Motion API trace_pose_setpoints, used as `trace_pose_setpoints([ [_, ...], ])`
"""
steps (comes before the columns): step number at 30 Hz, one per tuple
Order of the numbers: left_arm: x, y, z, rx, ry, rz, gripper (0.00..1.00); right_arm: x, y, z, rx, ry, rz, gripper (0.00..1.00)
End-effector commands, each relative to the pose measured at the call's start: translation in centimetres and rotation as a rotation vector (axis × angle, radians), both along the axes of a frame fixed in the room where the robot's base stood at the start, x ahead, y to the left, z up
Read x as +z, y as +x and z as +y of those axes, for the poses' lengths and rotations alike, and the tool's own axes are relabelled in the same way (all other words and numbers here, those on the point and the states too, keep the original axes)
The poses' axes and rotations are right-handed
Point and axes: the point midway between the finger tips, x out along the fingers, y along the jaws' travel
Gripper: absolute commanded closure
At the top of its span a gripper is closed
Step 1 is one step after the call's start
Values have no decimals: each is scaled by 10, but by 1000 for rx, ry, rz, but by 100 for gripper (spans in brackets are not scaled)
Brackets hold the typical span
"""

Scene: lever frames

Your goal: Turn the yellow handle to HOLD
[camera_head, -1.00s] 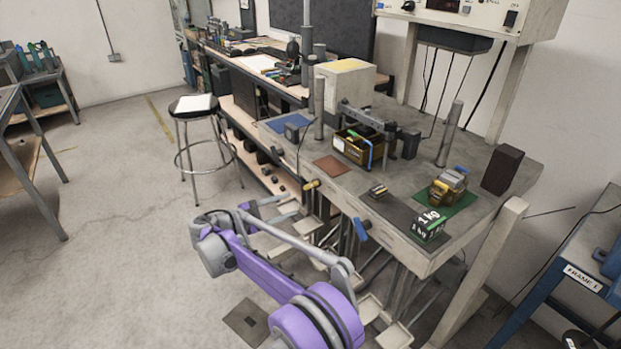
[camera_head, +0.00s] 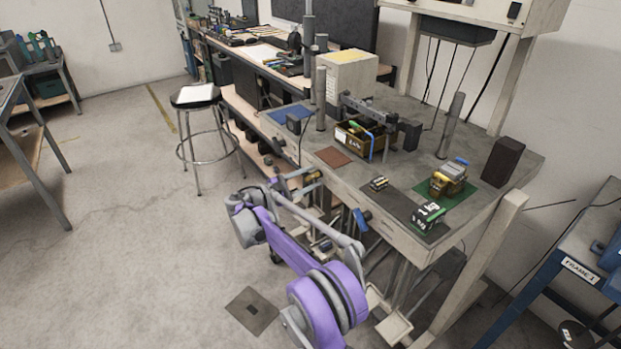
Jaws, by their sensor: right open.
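The yellow handle (camera_head: 314,176) sticks out from the front edge of the workbench, left of the blue handle (camera_head: 361,221). It is small in the camera_head view, and I cannot read any HOLD mark near it. My right gripper (camera_head: 306,182) is open, with its fingers pointing at the bench front. Its fingertips are right by the yellow handle in the picture. I cannot tell whether they lie around the handle or touch it. My left gripper is not in view.
The workbench (camera_head: 408,245) carries a bin (camera_head: 346,139), a yellow-and-grey block on a green mat (camera_head: 465,200), a 1 kg weight (camera_head: 427,214) and a dark block (camera_head: 502,162). Posts stand under its front. A stool (camera_head: 195,98) stands left; the floor there is clear.

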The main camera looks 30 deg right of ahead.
Motion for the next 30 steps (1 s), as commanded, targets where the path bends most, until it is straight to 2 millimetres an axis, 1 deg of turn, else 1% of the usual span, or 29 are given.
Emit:
trace_pose_setpoints([
  [3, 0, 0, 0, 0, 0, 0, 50, 0, 0, -3, 1, 1, 0, 50],
  [9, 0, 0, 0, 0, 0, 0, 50, 0, 1, -3, 1, 0, 0, 50],
  [11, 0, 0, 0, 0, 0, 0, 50, 0, 1, -3, 1, 1, 0, 59],
  [15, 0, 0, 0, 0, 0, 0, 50, 0, 0, -3, 1, 1, 0, 84],
  [18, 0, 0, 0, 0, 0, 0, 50, 0, 0, -3, 1, 1, 0, 100],
  [30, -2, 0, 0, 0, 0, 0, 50, 0, 0, -3, 1, -2, 32, 100],
])
